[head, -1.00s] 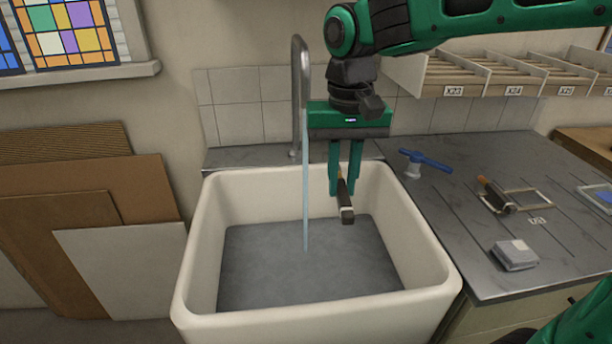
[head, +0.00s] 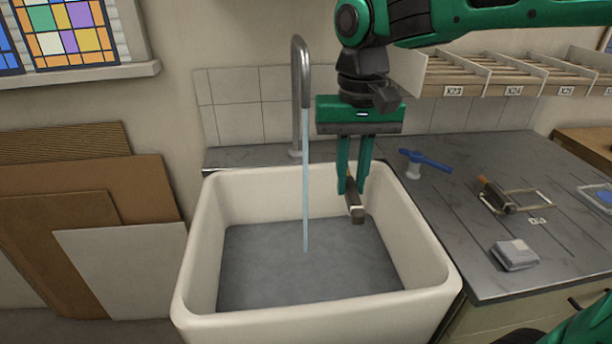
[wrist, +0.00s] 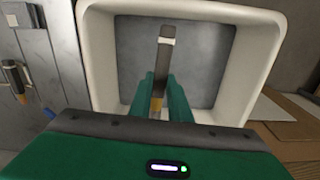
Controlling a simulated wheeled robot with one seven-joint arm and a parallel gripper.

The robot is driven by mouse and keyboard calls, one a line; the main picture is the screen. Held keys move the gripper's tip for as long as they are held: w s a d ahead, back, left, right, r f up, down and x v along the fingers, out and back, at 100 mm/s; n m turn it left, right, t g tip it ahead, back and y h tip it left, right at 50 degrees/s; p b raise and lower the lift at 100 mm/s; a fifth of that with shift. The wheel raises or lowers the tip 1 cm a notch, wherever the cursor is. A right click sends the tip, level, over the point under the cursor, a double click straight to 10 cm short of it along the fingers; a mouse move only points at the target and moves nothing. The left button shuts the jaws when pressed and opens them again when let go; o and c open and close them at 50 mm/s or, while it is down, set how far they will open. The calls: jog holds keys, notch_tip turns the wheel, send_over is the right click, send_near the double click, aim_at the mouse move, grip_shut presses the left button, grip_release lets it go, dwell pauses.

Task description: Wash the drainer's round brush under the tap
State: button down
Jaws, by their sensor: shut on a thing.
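My gripper (head: 353,190) is shut on a brush (head: 356,210) and holds it inside the white sink (head: 440,275), toward its back right. In the wrist view, the brush has a light-brown handle (wrist: 157,104) between my fingers (wrist: 160,88), a pale band and a dark head (wrist: 163,55) pointing away from me. I cannot tell whether its head is round. The tap (head: 301,85) stands at the sink's back edge with a thin stream of water (head: 306,190) falling straight into the sink. The brush is to the right of the stream, apart from it.
The grey ribbed drainer (head: 450,215) right of the sink bears a blue-handled tool (head: 425,159), an orange-handled tool by a wire frame (head: 495,194) and a grey block (head: 515,254). Labelled racks (head: 480,75) hang behind. Boards (head: 120,260) lean at the left.

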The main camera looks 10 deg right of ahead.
jog(key=shift+s+d+r, duration=0.45)
jog(key=shift+s+r, duration=0.15)
jog(key=shift+s, duration=0.05)
jog(key=shift+s+d+r, duration=0.4)
jog(key=shift+s+r, duration=0.2)
